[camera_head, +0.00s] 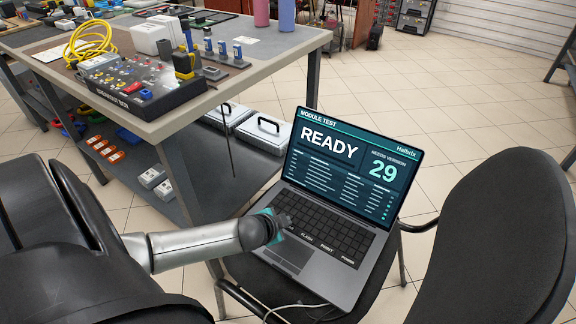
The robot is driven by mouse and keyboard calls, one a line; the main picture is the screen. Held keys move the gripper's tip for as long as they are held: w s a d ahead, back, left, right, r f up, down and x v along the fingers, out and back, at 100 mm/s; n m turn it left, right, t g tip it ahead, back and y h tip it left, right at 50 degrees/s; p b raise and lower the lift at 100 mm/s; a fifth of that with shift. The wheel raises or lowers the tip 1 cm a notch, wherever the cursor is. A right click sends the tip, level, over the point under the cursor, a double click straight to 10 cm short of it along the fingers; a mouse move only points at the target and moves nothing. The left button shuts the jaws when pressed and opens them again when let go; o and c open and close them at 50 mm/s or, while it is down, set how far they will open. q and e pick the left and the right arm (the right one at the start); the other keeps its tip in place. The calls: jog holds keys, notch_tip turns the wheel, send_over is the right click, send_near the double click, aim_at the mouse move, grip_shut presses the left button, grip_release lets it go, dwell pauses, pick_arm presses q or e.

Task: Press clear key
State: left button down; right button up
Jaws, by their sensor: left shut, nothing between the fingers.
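An open grey laptop (318,285) sits on a chair seat. Its screen (345,168) reads "MODULE TEST", "READY" and "NEEDS VERSION 29". Its black keyboard (335,226) has small white labels along the front edge; I read "FLASH" and "POWER", with another between them. I cannot see a label reading clear; the left front of the keyboard is hidden by my gripper. My left gripper (281,222) is shut and empty, pointing down over the keyboard's left part. I cannot tell whether its tips touch a key. My right gripper is not in view.
The black chair back (505,240) rises right of the laptop. A workbench (270,48) at upper left holds a checkout box (140,88), yellow cable (88,42) and small modules. Grey cases (262,131) lie on its lower shelf.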

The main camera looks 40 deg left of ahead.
pick_arm(q)
jog(key=shift+f, duration=0.3)
dwell(0.6)
jog(key=shift+r+p, duration=0.75)
jog(key=shift+p, duration=0.15)
notch_tip(320, 180, up, 5)
jog(key=p, duration=0.6)
dwell(0.5)
